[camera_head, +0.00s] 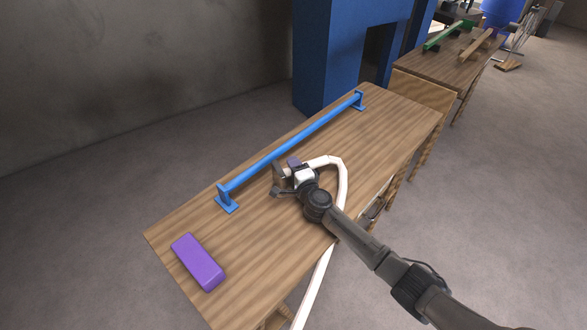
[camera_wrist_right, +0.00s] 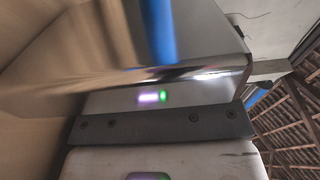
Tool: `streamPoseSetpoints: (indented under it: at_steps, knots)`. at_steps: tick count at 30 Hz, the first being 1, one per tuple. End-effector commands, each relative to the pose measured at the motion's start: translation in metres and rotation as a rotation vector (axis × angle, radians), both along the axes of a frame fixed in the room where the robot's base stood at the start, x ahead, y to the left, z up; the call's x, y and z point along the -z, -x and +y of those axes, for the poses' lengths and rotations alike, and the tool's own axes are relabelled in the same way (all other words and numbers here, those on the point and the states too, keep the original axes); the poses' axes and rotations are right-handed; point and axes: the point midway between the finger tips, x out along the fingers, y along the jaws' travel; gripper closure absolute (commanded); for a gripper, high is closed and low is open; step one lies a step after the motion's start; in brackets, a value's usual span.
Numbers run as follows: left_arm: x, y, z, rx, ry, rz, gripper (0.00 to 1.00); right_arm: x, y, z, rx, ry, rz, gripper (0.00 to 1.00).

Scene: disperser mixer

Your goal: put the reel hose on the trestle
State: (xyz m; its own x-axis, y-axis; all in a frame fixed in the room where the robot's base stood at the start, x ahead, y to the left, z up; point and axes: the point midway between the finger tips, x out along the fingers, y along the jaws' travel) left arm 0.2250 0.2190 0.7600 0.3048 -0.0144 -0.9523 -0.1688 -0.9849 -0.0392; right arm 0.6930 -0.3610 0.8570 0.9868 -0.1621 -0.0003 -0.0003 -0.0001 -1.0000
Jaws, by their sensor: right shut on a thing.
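The white hose (camera_head: 342,185) has one end at my right gripper (camera_head: 284,179). From there it arches to the right, runs behind my arm, and hangs down past the table's front edge. My right gripper is shut on the hose, low over the wooden table (camera_head: 390,125), just in front of a blue bar on two feet (camera_head: 290,142). I cannot tell whether the trestle is this table or the blue bar. In the right wrist view, grey gripper parts fill the middle and hide the grip; a blue bar (camera_wrist_right: 158,30) shows behind them. My left gripper is not in view.
A purple block (camera_head: 198,262) lies at the table's near left end. A large blue structure (camera_head: 345,45) stands behind the far end. A second wooden table (camera_head: 440,68) with green and wooden bars stands farther back. The table's far right part is clear.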

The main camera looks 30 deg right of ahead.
Motion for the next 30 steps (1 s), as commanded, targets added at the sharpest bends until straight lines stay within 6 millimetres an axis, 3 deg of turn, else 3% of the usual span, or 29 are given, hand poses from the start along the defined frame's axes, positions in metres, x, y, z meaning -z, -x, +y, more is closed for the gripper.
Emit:
streamPoseSetpoints:
  at_steps: [7, 8, 15, 25, 30]
  knots:
    - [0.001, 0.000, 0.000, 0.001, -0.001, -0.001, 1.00, 0.003, 0.000, 0.000, 0.000, -0.001, -0.001, 1.00]
    - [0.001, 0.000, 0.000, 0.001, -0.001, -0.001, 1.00, 0.003, 0.000, 0.000, 0.001, -0.001, 0.000, 0.65]
    - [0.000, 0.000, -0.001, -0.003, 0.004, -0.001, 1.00, 0.003, 0.000, 0.000, 0.000, 0.000, 0.000, 0.42]
    - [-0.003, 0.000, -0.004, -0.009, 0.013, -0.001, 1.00, -0.003, 0.000, 0.000, 0.000, 0.000, -0.001, 0.41]
    - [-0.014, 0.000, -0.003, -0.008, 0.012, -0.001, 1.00, -0.003, 0.023, 0.004, -0.001, 0.000, 0.003, 0.41]
